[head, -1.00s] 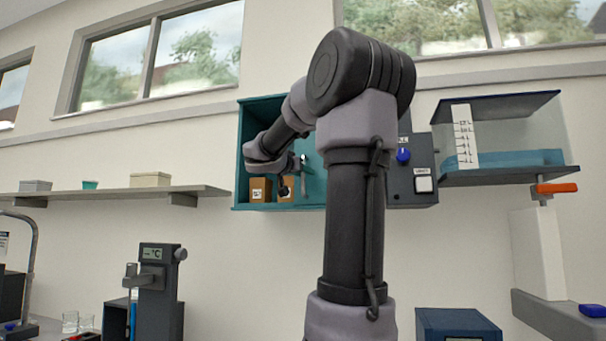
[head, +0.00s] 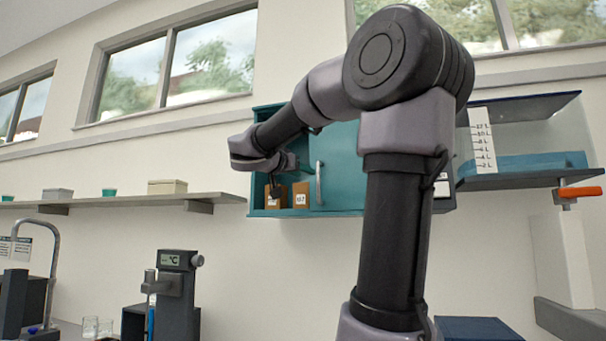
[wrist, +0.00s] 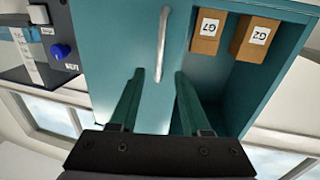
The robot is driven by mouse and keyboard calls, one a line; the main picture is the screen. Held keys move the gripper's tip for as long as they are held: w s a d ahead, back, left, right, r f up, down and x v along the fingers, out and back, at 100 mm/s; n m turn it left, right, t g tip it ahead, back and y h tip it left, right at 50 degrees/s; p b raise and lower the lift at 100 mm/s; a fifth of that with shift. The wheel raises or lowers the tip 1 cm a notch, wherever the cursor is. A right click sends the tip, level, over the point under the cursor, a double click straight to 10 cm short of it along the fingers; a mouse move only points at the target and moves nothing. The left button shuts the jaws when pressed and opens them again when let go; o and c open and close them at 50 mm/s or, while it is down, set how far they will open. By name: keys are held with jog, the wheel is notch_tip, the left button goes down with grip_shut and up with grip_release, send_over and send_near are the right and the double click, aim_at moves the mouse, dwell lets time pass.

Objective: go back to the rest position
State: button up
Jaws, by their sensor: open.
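My gripper (wrist: 157,95) is open and empty in the wrist view, its two green fingers apart. It is in front of the teal wall cabinet (wrist: 245,85), which appears upside down there. The cabinet's sliding door (head: 340,170) with a pale handle (head: 319,183) covers its right part in the head view. Two brown boxes, G7 (wrist: 207,32) and G2 (wrist: 255,38), stand in the open left part.
Right of the cabinet hangs a clear tank (head: 525,150) with a scale, and an orange-handled valve (head: 580,192) below it. A shelf (head: 120,201) with small boxes runs left. A °C instrument (head: 178,290) stands below. A control panel with a blue knob (wrist: 61,51) shows in the wrist view.

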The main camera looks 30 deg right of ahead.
jog(key=s+a+f+n+g+y, duration=0.1)
jog(key=s+a+f+n+y, duration=0.2)
jog(key=f, duration=0.6)
jog(key=s+a+f+n+g+y, duration=0.1)
jog(key=s+a+f+y, duration=0.3)
jog(key=f, duration=0.5)
jog(key=s+a+f+n+y, duration=0.2)
jog(key=s+a+f+y, duration=0.1)
jog(key=a+f+y, duration=0.2)
jog(key=s+a+f+n+y, duration=0.2)
jog(key=s+a+f+y, duration=0.2)
jog(key=a, duration=0.6)
notch_tip(320, 180, down, 3)
jog(key=shift+a+r+n+t+y, duration=0.2)
jog(key=shift+a+n+t+y, duration=0.15)
jog(key=shift+y, duration=0.75)
jog(key=shift+d, duration=0.2)
